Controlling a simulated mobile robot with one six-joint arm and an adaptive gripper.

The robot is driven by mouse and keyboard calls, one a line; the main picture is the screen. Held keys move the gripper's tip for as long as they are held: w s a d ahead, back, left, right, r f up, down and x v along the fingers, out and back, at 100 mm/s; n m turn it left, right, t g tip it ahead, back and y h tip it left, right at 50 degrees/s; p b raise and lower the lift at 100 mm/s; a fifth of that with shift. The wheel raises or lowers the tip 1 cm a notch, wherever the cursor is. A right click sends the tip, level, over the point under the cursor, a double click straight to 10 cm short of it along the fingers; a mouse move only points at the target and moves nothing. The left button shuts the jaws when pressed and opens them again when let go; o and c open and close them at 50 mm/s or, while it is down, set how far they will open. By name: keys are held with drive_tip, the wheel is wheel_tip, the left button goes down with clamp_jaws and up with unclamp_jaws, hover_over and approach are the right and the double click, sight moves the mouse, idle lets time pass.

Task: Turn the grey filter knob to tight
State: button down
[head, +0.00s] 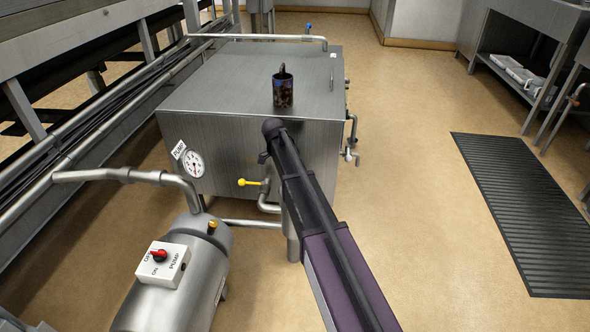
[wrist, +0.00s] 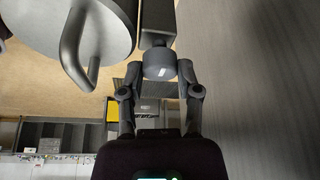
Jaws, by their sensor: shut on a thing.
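The grey filter knob (wrist: 156,58) is a short dark grey cylinder with a small white mark on its face. In the wrist view it sits at top centre, against a dark block. My gripper (wrist: 161,70) is shut on it, one finger on its left side and one on its right. In the head view my arm reaches over the front of the steel tank (head: 235,75). My gripper and the knob cannot be made out there. Whether the mark stands at tight cannot be read.
A dark mug-like cylinder (head: 283,92) stands on the tank. A gauge (head: 193,164), a yellow-handled valve (head: 250,183) and a pump switch box (head: 163,264) are left of my arm. A round grey part with a curved handle (wrist: 92,62) is close left of the knob.

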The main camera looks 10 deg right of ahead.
idle(0.3)
drive_tip(key=shift+c, duration=1.5)
unclamp_jaws()
